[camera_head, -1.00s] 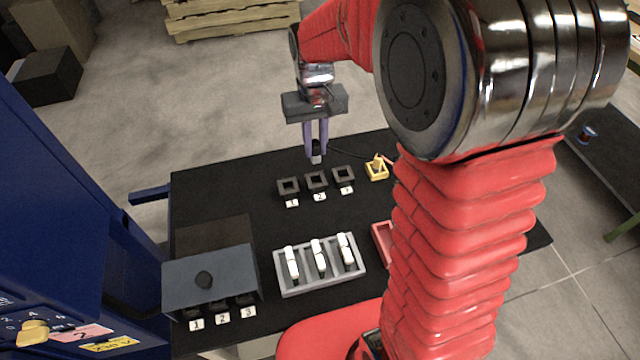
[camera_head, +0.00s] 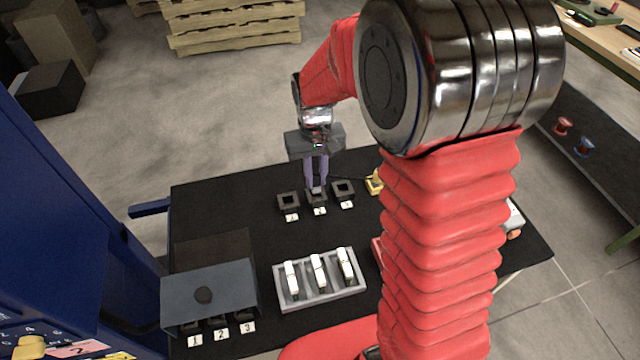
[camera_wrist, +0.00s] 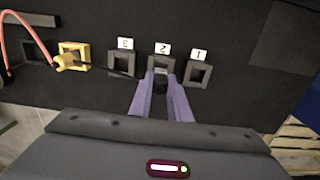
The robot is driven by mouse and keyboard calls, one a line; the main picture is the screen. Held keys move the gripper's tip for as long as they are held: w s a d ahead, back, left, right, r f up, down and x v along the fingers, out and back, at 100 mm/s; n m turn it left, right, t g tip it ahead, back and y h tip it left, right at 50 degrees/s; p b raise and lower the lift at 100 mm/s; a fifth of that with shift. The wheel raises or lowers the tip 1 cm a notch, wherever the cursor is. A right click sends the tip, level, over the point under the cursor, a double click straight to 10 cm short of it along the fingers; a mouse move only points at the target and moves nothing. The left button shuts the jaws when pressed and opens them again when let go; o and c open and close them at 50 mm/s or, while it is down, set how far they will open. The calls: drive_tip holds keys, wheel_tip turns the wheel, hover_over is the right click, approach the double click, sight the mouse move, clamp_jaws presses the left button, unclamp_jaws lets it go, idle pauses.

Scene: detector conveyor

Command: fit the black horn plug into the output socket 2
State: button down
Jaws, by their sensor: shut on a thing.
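The black horn plug (camera_wrist: 161,84) is between the purple fingers of my gripper (camera_wrist: 162,92), which is shut on it. The output socket 2 (camera_wrist: 161,62) is a dark square frame behind label 2, the middle of three. In the wrist view the plug lines up with this socket and overlaps its near edge. In the head view my gripper (camera_head: 317,186) points down at socket 2 (camera_head: 317,198), its tips at the socket's top. The fingers hide much of the plug, so I cannot tell how deep it sits.
Socket 1 (camera_head: 289,200) and socket 3 (camera_head: 343,188) flank socket 2 closely. A yellow socket with a yellow plug (camera_wrist: 73,57) is beside socket 3. A thin dark cable runs near socket 3. A grey tray (camera_head: 330,293) with white pieces and a grey box (camera_head: 208,284) are nearer.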

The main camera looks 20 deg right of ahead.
sight(316, 186)
drive_tip(key=shift+f, duration=1.85)
drive_tip(key=shift+f, duration=0.15)
drive_tip(key=shift+s+f, duration=0.1)
drive_tip(key=shift+f, duration=0.05)
drive_tip(key=shift+s+f, duration=0.25)
drive_tip(key=shift+f, duration=0.2)
drive_tip(key=c, duration=1.8)
unclamp_jaws()
drive_tip(key=shift+o, duration=0.6)
drive_tip(key=shift+w+r, duration=0.2)
drive_tip(key=shift+r, duration=0.35)
wheel_tip(316, 186, up, 12)
drive_tip(key=shift+w+f, duration=0.1)
drive_tip(key=shift+w, duration=0.05)
drive_tip(key=shift+r, duration=0.3)
